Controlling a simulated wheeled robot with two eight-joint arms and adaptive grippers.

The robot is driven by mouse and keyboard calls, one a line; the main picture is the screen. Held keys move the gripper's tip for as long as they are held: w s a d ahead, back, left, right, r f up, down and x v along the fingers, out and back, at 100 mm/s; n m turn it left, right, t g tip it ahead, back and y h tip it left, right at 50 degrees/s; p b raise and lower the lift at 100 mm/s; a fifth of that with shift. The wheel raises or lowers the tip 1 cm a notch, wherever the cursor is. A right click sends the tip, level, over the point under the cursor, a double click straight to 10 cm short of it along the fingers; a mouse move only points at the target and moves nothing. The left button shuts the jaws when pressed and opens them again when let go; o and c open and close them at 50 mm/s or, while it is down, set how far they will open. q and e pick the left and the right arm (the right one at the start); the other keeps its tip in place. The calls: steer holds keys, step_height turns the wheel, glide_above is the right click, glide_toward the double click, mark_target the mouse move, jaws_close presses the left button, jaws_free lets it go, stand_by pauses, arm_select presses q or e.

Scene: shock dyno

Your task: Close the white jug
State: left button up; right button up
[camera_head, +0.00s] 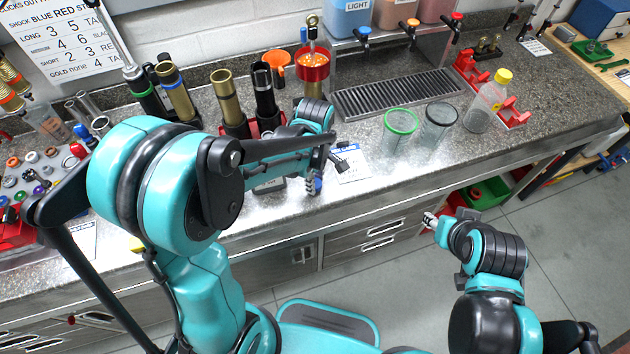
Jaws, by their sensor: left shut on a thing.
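No plain white jug stands out. My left gripper (316,180) is low over the counter's front edge, well left of the bottle. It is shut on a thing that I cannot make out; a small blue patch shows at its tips. My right gripper (432,220) is in front of the counter, over the floor, apart from the bottle; its opening is unclear.
A green-rimmed cup (400,128) and a dark-rimmed cup (437,122) stand between my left gripper and the bottle. Behind them are a drip grate (395,93) and taps. Several shock tubes (228,98) crowd the left.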

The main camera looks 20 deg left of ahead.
arm_select(q)
step_height(320, 180, up, 3)
steer(key=shift+r+p, duration=0.15)
steer(key=shift+p, duration=0.35)
steer(key=s+d+r+p, duration=0.2)
steer(key=s+d+r, duration=0.4)
steer(key=d, duration=0.3)
steer(key=shift+s+r+p, duration=0.3)
steer(key=shift+s+r, duration=0.05)
steer(key=shift+s, duration=0.4)
